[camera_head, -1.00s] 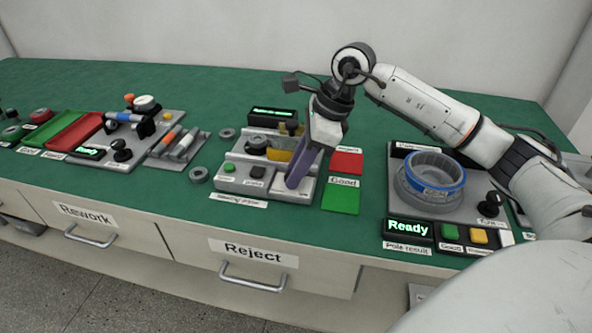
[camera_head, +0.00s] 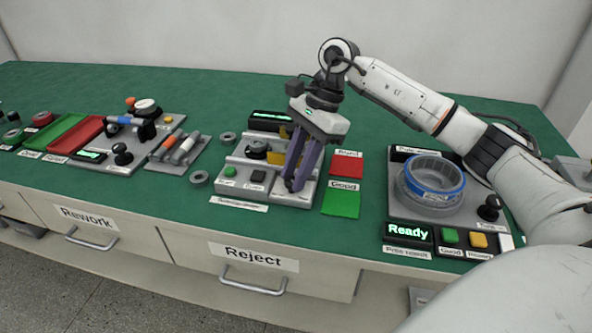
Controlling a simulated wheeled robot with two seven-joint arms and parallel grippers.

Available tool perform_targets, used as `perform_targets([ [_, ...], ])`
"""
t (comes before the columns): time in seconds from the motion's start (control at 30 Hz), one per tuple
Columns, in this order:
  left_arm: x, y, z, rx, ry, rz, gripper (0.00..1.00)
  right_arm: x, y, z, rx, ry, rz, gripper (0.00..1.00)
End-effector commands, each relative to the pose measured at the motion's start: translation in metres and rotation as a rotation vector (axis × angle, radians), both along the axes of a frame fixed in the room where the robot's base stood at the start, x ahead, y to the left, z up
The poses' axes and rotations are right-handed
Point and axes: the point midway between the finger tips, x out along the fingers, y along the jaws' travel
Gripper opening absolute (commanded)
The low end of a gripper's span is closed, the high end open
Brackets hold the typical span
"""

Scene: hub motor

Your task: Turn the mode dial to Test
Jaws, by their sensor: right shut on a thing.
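My right gripper (camera_head: 292,186) points down at the front right of the grey station in the middle of the bench. Its two purple fingers are close together, shut on the mode dial. The fingers and the small size hide the dial, so its pointer and the Test mark cannot be read. The grey station (camera_head: 238,186) also carries a green button (camera_head: 230,171), a dark button (camera_head: 257,176) and a black round part (camera_head: 256,148). A dark display (camera_head: 270,120) with green text stands at its back; the text is too small to read. My left gripper is not in view.
Right of the station lie a red Reject pad (camera_head: 346,164) and a green Good pad (camera_head: 341,202). Farther right is a fixture with a blue-rimmed ring (camera_head: 435,176) and a Ready display (camera_head: 408,232). Loose grey rings (camera_head: 199,177) lie left of the station.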

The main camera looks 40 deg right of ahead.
Motion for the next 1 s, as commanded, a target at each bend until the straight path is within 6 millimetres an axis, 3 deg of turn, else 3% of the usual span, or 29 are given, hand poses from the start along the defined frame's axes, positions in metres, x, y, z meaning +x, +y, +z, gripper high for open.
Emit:
perform_targets([
  [0.37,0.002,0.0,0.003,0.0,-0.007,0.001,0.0,0.0,0.0,0.001,-0.001,-0.003,0.007,0.02],
  [0.4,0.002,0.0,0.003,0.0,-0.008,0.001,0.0,0.0,0.0,0.001,-0.001,-0.003,0.007,0.26],
  [0.5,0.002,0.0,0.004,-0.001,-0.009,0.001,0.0,0.0,0.0,0.001,-0.001,-0.003,0.006,0.43],
  [0.8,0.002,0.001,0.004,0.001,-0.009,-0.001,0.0,0.001,-0.002,0.002,-0.003,-0.005,0.001,0.43],
  [1.0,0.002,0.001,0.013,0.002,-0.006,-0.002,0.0,0.0,-0.01,0.017,-0.004,-0.006,-0.005,0.43],
])
